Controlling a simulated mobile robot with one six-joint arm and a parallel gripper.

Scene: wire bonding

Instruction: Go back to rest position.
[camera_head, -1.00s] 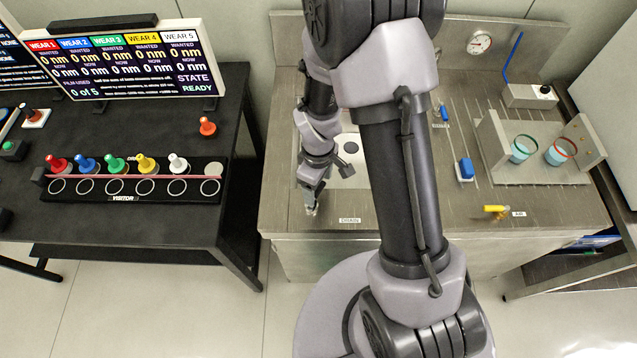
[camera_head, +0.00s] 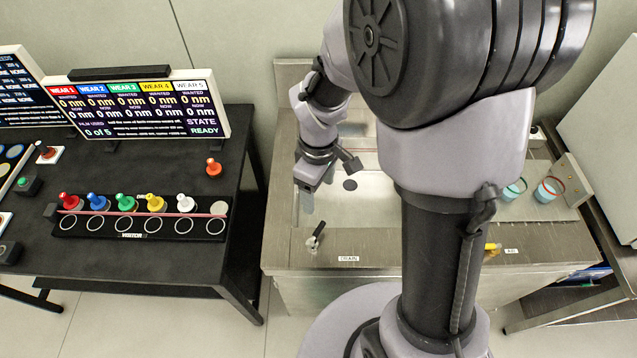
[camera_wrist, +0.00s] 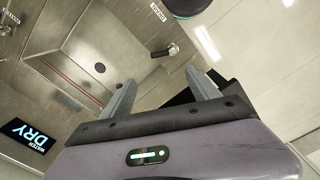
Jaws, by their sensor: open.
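My gripper (camera_head: 307,203) hangs over the left front part of the steel sink unit (camera_head: 380,248), above the sink basin's left edge. In the wrist view its two grey fingers (camera_wrist: 160,95) are apart with nothing between them. A dark drain handle (camera_head: 316,236) stands on the front ledge by the DRAIN label (camera_head: 348,259); the handle also shows in the wrist view (camera_wrist: 165,51).
A black table (camera_head: 130,262) on the left holds a rack with several coloured pegs (camera_head: 140,228), an orange peg (camera_head: 214,167) and a display screen (camera_head: 137,110). Two cups (camera_head: 545,190) stand at right.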

